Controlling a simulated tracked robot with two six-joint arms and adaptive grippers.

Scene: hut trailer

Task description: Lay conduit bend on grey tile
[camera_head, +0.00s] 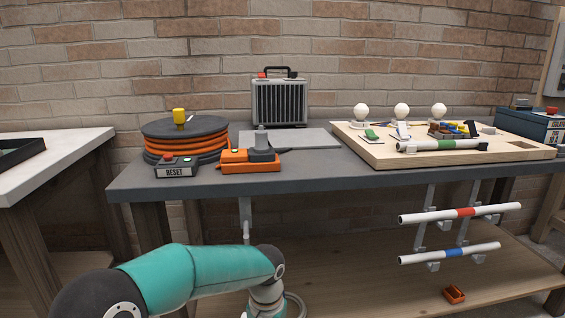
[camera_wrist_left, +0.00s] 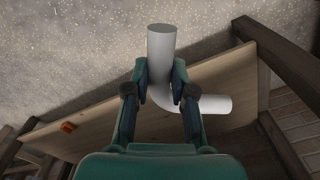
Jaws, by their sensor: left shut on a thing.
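A white conduit bend (camera_wrist_left: 162,42) shows in the left wrist view, with one end pointing up and the other out to the right. My left gripper (camera_wrist_left: 161,82) is shut on it, one finger on each side of the upright part. In the head view my teal left arm reaches in low before the bench, and its gripper is below the frame. A flat grey tile (camera_head: 300,139) lies on the dark bench top, behind the orange tool and before the heater. It looks bare. My right gripper is in neither view.
The dark bench (camera_head: 330,168) holds an orange cable reel (camera_head: 188,144), a reset box (camera_head: 176,168), an orange tool (camera_head: 250,165), a heater (camera_head: 280,101) and a wooden board (camera_head: 470,156) with lamps. Conduits (camera_head: 460,213) hang below. A wooden shelf (camera_head: 400,280) lies underneath.

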